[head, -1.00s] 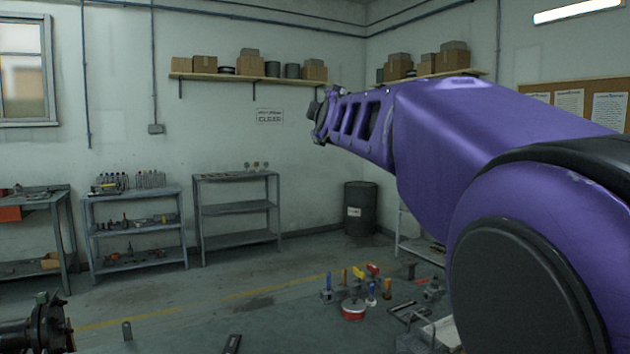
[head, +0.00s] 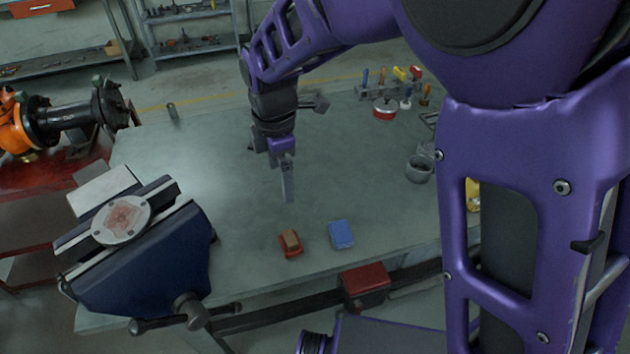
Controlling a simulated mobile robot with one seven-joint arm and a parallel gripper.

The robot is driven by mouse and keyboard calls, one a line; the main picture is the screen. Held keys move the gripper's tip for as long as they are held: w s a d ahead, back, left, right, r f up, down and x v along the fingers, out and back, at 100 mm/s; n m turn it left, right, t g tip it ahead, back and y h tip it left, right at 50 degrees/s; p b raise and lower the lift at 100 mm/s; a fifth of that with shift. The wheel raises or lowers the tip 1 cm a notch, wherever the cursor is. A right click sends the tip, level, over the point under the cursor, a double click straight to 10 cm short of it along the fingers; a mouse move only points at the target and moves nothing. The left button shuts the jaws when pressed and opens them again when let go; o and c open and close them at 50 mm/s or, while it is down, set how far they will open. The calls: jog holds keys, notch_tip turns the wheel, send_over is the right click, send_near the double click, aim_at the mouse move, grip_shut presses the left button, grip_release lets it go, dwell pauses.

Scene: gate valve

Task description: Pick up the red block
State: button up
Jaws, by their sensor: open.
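A small red block (head: 291,253) lies on the grey-green workbench (head: 190,140) near its front edge, in the head view. A brown piece (head: 291,239) appears to rest on top of it and hides part of it. A blue block (head: 341,234) lies just to its right. My gripper (head: 287,194) points down above the bench, up and behind the red block in the picture. It is open and empty, seen nearly edge-on, and touches neither block.
A blue vise (head: 150,255) with a round plate (head: 121,220) stands at the left. A larger red box (head: 365,285) sits below the bench's front edge. A grey cup (head: 419,168) and tools stand at the back right. The bench middle is clear.

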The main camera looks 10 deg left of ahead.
notch_tip(320, 180, down, 2)
jog(key=s+f+g, duration=0.1)
jog(key=s, duration=0.2)
send_over(290, 237)
jog(key=f, duration=0.6)
jog(key=f+b, duration=0.1)
jog(key=f, duration=0.2)
jog(key=shift+a, duration=0.3)
jog(key=shift+d+f, duration=0.2)
jog(key=shift+f, duration=1.3)
jog(key=shift+d+f, duration=0.15)
jog(key=shift+f, duration=1.35)
jog(key=shift+c, duration=0.2)
jog(key=c, duration=1.3)
notch_tip(290, 237, up, 10)
jog(key=shift+r+p, duration=0.1)
jog(key=shift+p, duration=0.2)
